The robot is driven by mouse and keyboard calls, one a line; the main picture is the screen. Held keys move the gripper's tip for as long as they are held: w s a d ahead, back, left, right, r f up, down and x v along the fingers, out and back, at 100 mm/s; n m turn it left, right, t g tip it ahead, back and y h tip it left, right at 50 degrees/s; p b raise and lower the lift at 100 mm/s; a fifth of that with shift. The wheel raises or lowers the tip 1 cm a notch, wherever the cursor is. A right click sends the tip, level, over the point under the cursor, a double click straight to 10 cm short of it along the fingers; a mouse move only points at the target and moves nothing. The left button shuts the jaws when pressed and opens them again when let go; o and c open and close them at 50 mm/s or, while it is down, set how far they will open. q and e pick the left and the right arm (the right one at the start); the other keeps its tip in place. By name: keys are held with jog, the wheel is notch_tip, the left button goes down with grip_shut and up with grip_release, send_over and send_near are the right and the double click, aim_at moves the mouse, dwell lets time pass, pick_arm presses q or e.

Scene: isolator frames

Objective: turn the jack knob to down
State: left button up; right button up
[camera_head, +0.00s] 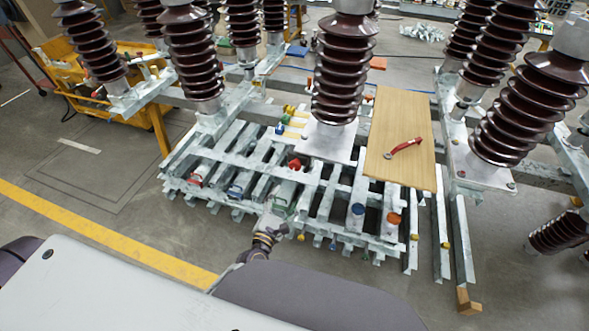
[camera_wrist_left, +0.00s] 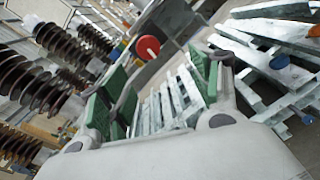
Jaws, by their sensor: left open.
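A round red knob (camera_head: 294,164) sits on the grey metal frame, straight ahead of my left gripper in the head view. In the left wrist view the red knob (camera_wrist_left: 147,48) shows as a red disc beyond the fingertips, apart from them. My left gripper (camera_head: 281,206), with green finger pads, is open and empty above the front part of the frame. In the wrist view its open fingers (camera_wrist_left: 157,68) stand on either side of the view toward the knob. No label or knob position can be read. My right gripper is not in view.
The slatted metal frame (camera_head: 323,201) carries blue (camera_head: 357,209) and orange (camera_head: 394,218) knobs at front right. A wooden board (camera_head: 408,115) with a red-handled tool (camera_head: 403,147) lies at right. Tall brown insulators (camera_head: 343,75) rise behind. A yellow cart (camera_head: 80,85) stands left.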

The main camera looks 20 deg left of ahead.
pick_arm(q)
jog(key=n, duration=0.4)
jog(key=a+n+y, duration=0.1)
jog(key=n, duration=0.1)
jog(key=shift+r+n, duration=0.3)
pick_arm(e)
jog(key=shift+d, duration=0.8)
pick_arm(q)
jog(key=p, duration=0.1)
send_near(294, 168)
jog(key=shift+w, duration=2)
jog(key=shift+w+d+f, duration=0.15)
jog(key=shift+w, duration=2.7)
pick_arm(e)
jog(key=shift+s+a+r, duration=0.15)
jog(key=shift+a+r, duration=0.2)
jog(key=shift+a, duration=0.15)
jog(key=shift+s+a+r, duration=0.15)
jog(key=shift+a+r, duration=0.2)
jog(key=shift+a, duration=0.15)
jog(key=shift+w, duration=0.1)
